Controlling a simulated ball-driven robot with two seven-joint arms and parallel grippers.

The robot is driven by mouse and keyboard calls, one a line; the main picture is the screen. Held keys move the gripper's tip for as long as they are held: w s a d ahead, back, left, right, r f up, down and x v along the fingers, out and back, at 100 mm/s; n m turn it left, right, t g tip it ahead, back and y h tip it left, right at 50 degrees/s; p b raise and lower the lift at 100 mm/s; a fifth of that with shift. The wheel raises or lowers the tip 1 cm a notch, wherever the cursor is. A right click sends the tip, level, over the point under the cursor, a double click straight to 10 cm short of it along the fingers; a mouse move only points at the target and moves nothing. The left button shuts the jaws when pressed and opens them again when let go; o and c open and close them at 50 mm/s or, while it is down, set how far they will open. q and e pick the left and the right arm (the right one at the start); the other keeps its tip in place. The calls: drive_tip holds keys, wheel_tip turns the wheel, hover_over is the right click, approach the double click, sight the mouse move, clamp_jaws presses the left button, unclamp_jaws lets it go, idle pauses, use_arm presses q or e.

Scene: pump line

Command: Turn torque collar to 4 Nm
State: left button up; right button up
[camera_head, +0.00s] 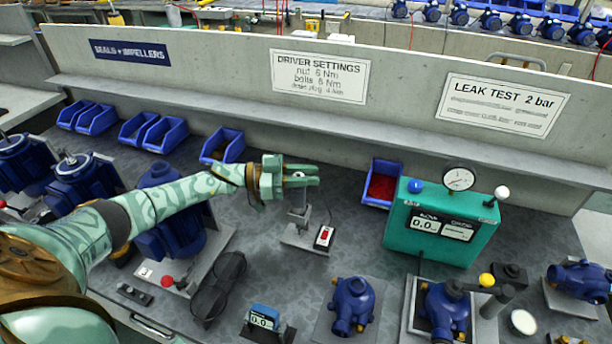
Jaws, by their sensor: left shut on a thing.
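My left arm comes in from the left, and its pale green left gripper (300,176) reaches over a grey upright driver (299,213). The fingers are shut around the top of the driver, where the torque collar seems to be. The fingers hide most of that top, and no setting on the collar can be read. The driver stands upright in a grey stand (305,238) on the bench. My right gripper is not in view.
A red-buttoned switch (324,237) sits right of the stand. A teal leak tester (440,225) with a gauge stands farther right. Behind is a low panel with a driver settings sign (320,75).

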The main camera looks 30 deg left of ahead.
use_arm(q)
drive_tip(key=o, duration=1)
drive_tip(key=shift+r, duration=0.1)
drive_tip(key=s+d+r+p, duration=0.7)
drive_tip(key=s+r+p, duration=0.1)
drive_tip(key=s+r, duration=0.4)
drive_tip(key=shift+r+p, duration=0.35)
drive_tip(key=shift+s+d, duration=0.1)
